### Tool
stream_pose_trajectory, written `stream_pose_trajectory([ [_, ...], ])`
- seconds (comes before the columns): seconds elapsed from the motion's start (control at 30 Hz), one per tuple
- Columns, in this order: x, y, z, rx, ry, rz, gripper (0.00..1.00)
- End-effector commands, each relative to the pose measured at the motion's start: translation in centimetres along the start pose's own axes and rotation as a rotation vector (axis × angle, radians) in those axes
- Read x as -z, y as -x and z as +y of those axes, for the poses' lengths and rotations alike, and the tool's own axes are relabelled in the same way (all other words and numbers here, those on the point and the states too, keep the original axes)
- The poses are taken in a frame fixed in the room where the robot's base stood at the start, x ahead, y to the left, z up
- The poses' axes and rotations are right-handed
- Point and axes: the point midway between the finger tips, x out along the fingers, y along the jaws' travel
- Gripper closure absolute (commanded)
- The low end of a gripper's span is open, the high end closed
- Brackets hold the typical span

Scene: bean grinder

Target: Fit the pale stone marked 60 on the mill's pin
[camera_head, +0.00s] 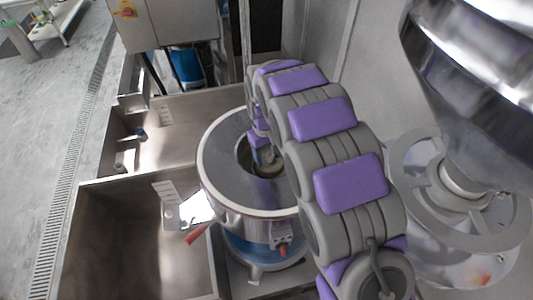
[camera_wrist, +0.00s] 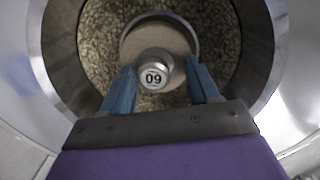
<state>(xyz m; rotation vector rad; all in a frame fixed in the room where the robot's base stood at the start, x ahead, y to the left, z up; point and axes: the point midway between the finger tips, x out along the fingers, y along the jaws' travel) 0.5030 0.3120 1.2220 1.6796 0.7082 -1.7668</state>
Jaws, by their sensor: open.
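The mill (camera_head: 222,155) is a round steel drum with a hole in its lid, and my arm reaches down into that hole. In the wrist view, a pale round stone (camera_wrist: 158,38) lies inside the hole. A silvery knob on it carries a label reading 60 upside down (camera_wrist: 153,77). My gripper (camera_wrist: 160,88) is open, its two blue fingers on either side of the knob with gaps showing. In the head view, my arm hides most of the hole and the stone. The pin is not visible, so I cannot tell whether the stone is on it.
The hole's steel wall (camera_wrist: 55,50) surrounds my fingers closely, with a speckled brown surface (camera_wrist: 100,40) inside it. Steel basins (camera_head: 120,235) stand left of the mill. A large shiny hopper (camera_head: 475,85) stands close at the right.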

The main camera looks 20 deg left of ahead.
Motion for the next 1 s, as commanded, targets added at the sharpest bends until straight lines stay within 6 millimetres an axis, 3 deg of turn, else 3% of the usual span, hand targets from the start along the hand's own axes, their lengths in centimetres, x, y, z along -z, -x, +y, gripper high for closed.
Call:
stream_pose_trajectory([
  [0.17, -0.1, 2.3, 0.2, -0.001, -0.001, 0.008, 0.40],
  [0.53, 0.3, 9.6, 0.0, -0.002, 0.000, 0.007, 0.40],
  [0.77, 0.2, 11.5, -0.1, -0.001, 0.000, 0.002, 0.40],
  [1.0, 0.0, 11.8, 0.1, 0.000, -0.001, 0.001, 0.40],
])
